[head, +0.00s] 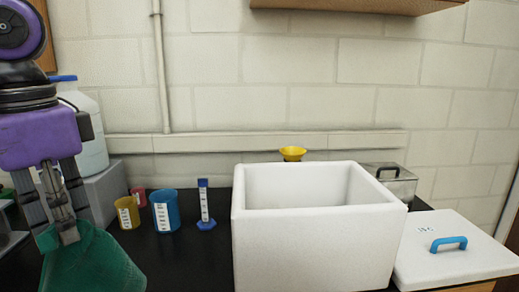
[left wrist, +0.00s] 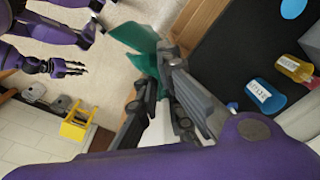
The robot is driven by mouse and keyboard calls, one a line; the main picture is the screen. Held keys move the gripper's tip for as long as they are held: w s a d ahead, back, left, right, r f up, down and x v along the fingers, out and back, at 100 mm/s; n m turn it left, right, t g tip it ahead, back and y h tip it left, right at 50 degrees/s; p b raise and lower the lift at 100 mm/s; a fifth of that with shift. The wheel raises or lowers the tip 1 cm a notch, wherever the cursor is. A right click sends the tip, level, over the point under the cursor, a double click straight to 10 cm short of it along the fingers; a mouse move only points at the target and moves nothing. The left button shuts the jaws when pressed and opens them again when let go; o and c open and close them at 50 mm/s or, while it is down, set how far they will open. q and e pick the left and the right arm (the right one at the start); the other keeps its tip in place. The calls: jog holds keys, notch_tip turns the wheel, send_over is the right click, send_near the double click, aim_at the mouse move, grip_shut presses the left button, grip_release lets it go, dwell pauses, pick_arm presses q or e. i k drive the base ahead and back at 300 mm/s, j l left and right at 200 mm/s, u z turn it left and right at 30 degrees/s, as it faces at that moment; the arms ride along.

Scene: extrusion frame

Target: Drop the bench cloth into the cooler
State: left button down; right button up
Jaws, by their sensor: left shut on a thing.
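The bench cloth (head: 95,265) is green and hangs in folds from my left gripper (head: 62,228) at the lower left of the head view. The gripper is shut on it. In the left wrist view the cloth (left wrist: 138,42) shows beyond the fingertips (left wrist: 163,62). The cooler (head: 315,245) is a white, open-topped box standing to the right of the gripper and cloth, apart from them. Its floor is hidden by the front wall. My right gripper (left wrist: 70,68) shows small in the left wrist view, its fingers apart and empty.
The white lid (head: 455,262) with a blue handle lies right of the cooler. A yellow beaker (head: 127,213), a blue beaker (head: 166,212) and a blue-based cylinder (head: 205,208) stand between cloth and cooler. A yellow funnel (head: 293,153) and metal box (head: 391,182) are behind.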

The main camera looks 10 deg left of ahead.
aim_at(315, 226)
jog(key=i+l, duration=0.25)
jog(key=i+l+u, duration=0.1)
jog(key=i+l, duration=0.2)
jog(key=l, duration=0.2)
jog(key=i+l, duration=0.5)
jog(key=l, duration=0.25)
jog(key=i+l+u, duration=0.1)
jog(key=i+l, duration=0.2)
jog(key=l, duration=0.1)
